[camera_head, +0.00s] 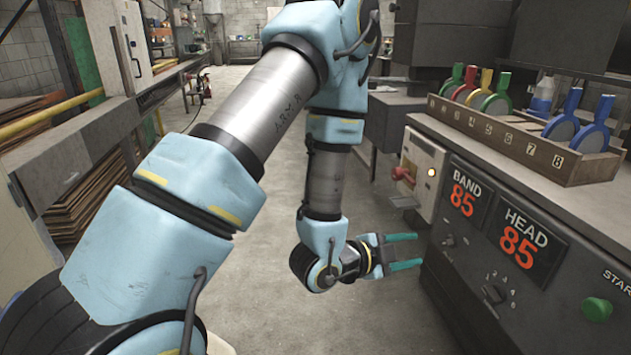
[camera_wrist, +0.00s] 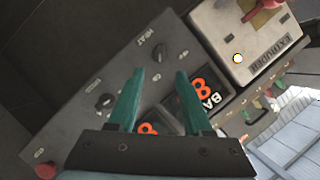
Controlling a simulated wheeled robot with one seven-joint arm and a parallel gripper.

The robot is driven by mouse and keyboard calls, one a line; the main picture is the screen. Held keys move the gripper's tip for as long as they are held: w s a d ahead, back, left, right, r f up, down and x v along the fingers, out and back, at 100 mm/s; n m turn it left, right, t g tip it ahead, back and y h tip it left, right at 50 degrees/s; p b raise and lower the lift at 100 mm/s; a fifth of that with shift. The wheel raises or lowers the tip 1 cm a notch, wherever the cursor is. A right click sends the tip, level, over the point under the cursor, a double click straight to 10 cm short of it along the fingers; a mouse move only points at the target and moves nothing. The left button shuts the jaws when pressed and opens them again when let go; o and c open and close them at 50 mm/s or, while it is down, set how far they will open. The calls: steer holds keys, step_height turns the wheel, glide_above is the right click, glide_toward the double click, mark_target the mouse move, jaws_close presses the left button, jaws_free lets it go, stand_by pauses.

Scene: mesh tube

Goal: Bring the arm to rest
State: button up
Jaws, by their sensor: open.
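My arm reaches forward across the middle of the head view and bends down at its far end. My gripper (camera_head: 418,251) hangs there to the left of the grey control panel (camera_head: 465,262), with its teal fingers pointing right toward it. The fingers are spread, with nothing between them. In the wrist view my gripper (camera_wrist: 158,75) is also open and empty, with the panel's face behind the fingers, and no contact shows.
The panel has displays reading 85, a knob (camera_head: 494,293) and a green button (camera_head: 597,309). A numbered wooden rack (camera_head: 520,140) with coloured-handled pieces sits on top. Shelving lines the left. Floor (camera_head: 270,310) below is clear.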

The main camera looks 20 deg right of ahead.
steer(key=w+a+n+t+y, duration=0.3)
steer(key=w+a+n+y, duration=0.35)
steer(key=w+a, duration=0.45)
steer(key=w+a+r+n+g+y, duration=0.1)
steer(key=w+a+r+n+y, duration=0.15)
steer(key=a+n, duration=0.45)
steer(key=w+a+r+n+y, duration=0.1)
steer(key=a+r+n+y, duration=0.15)
steer(key=a, duration=0.85)
steer(key=s+a+r+n+g+y, duration=0.3)
steer(key=s+a+r+n+g, duration=0.1)
steer(key=s+a+n, duration=0.5)
step_height(320, 180, up, 19)
steer(key=w+a+m+p, duration=0.1)
steer(key=p, duration=1.8)
steer(key=shift+o, duration=0.2)
